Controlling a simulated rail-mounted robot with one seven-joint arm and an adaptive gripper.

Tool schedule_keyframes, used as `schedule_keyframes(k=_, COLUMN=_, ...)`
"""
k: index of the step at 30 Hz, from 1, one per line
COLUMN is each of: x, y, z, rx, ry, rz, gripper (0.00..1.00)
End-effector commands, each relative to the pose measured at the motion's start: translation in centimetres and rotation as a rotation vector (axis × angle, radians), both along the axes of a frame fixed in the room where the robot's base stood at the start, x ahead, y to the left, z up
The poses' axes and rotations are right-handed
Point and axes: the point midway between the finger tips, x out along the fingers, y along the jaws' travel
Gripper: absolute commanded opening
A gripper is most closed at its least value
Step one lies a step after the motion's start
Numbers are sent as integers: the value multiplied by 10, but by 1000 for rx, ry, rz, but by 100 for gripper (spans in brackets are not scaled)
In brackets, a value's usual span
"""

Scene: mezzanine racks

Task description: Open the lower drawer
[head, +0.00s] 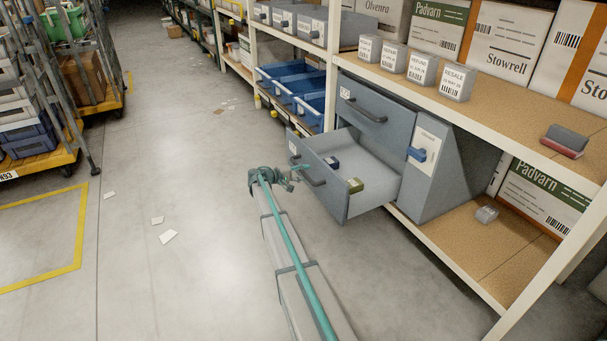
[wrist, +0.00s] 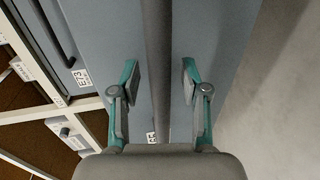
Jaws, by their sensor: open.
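The lower drawer (head: 335,200) of the grey cabinet stands pulled out, its light tray showing. Its dark bar handle (head: 312,176) runs across the front. In the wrist view the handle (wrist: 158,50) runs upright in the picture between my two fingers. My gripper (head: 298,172) is at the drawer front in the head view. In the wrist view my gripper (wrist: 160,78) is open, with a gap on each side of the bar. A small blue box (head: 332,163) and an olive box (head: 355,185) lie inside the drawer. The upper drawer (head: 375,115) is shut.
Blue bins (head: 290,85) stand on the rack to the left. A loaded trolley (head: 40,160) stands far left. The floor (head: 200,240) is open, with a few paper scraps.

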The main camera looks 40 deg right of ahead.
Motion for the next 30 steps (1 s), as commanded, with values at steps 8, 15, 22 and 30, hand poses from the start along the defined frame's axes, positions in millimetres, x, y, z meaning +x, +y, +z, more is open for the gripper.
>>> schedule_keyframes(k=8, x=3, y=22, z=5, rx=0, ry=0, rz=2, gripper=45)
schedule_keyframes(k=15, x=10, y=67, z=14, rx=0, ry=0, rz=2, gripper=45)
schedule_keyframes(k=22, x=15, y=102, z=21, rx=0, ry=0, rz=1, gripper=45)
schedule_keyframes(k=30, x=17, y=116, z=24, rx=0, ry=0, rz=0, gripper=45)
